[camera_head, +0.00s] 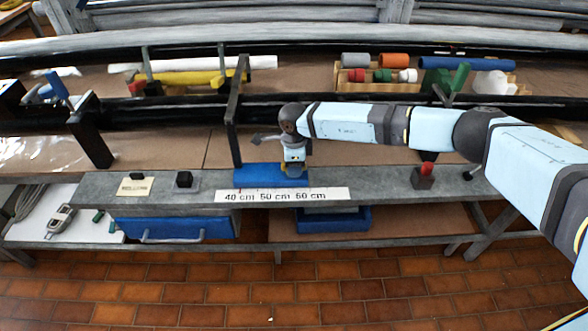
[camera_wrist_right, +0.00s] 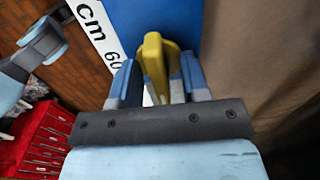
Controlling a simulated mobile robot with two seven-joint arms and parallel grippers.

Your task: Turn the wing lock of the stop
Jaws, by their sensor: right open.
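The stop is a blue block (camera_head: 258,173) on the grey bench rail, just behind the white scale. It also shows in the right wrist view (camera_wrist_right: 205,20) as a flat blue face. Its wing lock is yellow and stands between the fingers in the right wrist view (camera_wrist_right: 154,62); in the head view only a small yellow bit shows below the gripper. My right gripper (camera_wrist_right: 158,70) is open, with one finger on each side of the wing. I cannot tell whether either finger touches it. In the head view my right gripper (camera_head: 294,168) points down onto the stop. My left gripper is not in view.
The scale (camera_head: 283,195) reads 40 to 60 cm. A dark upright post (camera_head: 234,112) stands just left of the stop. A block with a red knob (camera_head: 424,176) and a small black block (camera_head: 184,180) sit on the rail. A blue drawer (camera_head: 172,227) hangs below.

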